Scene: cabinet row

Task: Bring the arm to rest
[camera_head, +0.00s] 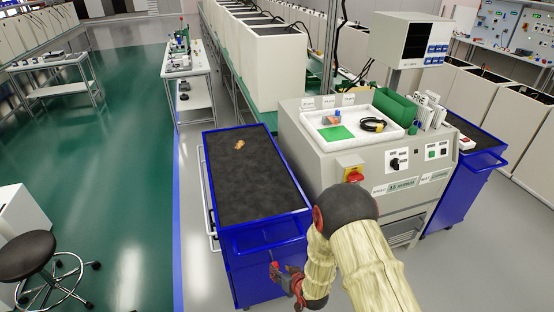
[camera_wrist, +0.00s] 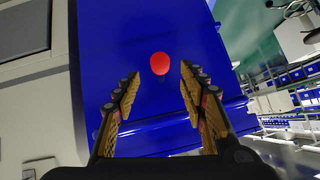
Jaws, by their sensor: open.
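My gripper (camera_head: 284,277) hangs low in front of the near end of the blue cart (camera_head: 262,262) in the head view. In the wrist view my gripper (camera_wrist: 158,98) is open, its two fingers apart with nothing held between them. A round red spot (camera_wrist: 160,63) shows ahead of the fingertips against the blue cart panel (camera_wrist: 120,40); I cannot tell what it is. My arm reaches down from the lower right of the head view.
A small tan object (camera_head: 240,144) lies on the cart's dark top. A grey machine (camera_head: 345,165) with a white tray (camera_head: 318,116) stands right of the cart. A black stool (camera_head: 27,252) stands at the left. Green floor (camera_head: 120,190) between is clear.

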